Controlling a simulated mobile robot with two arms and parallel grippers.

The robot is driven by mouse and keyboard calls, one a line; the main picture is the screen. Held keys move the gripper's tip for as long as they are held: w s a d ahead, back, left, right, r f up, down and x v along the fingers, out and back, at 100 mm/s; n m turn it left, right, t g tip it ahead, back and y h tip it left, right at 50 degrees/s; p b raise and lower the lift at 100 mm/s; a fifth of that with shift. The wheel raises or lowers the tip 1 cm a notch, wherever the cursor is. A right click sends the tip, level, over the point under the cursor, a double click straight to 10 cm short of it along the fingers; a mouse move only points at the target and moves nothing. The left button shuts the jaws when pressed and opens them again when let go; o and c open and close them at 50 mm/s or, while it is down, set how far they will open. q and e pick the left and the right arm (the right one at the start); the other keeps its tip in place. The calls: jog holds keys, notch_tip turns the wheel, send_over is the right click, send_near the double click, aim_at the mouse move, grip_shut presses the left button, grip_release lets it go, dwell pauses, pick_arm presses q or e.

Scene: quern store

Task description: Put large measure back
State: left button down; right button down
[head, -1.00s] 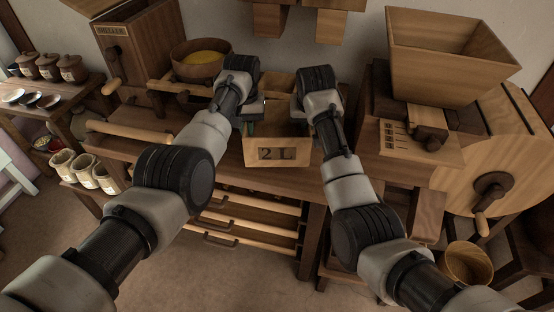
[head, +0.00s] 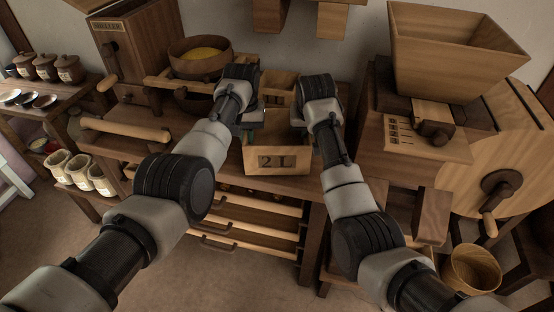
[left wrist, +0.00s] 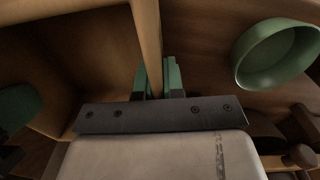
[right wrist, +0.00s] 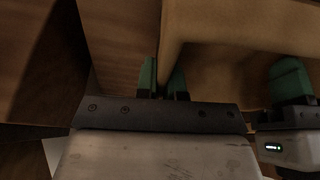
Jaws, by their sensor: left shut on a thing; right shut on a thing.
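The large measure is an open wooden box marked 2 L (head: 277,162), in the middle of the head view at the workbench. My left gripper (head: 251,124) is shut on its left wall; the left wrist view shows that wall (left wrist: 148,40) between green fingers (left wrist: 158,78). My right gripper (head: 306,120) is shut on its right wall, which shows between the fingers (right wrist: 165,78) in the right wrist view. The visible inside of the box looks empty. It looks about level; I cannot tell whether its base touches the bench.
A smaller wooden box (head: 278,83) stands behind the measure. A bowl of yellow contents (head: 199,55) sits on a rack at left; a green bowl (left wrist: 275,58) lies beside the measure. The hopper mill (head: 440,120) stands close at right. A rolling-pin-like bar (head: 125,130) is at left.

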pick_arm(q)
jog(key=shift+s+f, duration=0.1)
jog(key=shift+f, duration=0.55)
pick_arm(e)
jog(key=shift+w+d+f, duration=0.15)
jog(key=shift+f, duration=0.15)
pick_arm(q)
jog(key=c, duration=1.5)
grip_release()
jog(key=shift+r, duration=0.2)
jog(key=shift+c, duration=0.2)
pick_arm(e)
jog(key=c, duration=1.5)
grip_release()
jog(key=shift+r, duration=0.15)
jog(key=shift+c, duration=0.2)
pick_arm(q)
jog(key=shift+o, duration=1.2)
pick_arm(e)
jog(key=shift+o, duration=1.2)
pick_arm(q)
jog(key=shift+o, duration=0.3)
jog(key=shift+r, duration=0.1)
pick_arm(e)
jog(key=shift+o, duration=0.3)
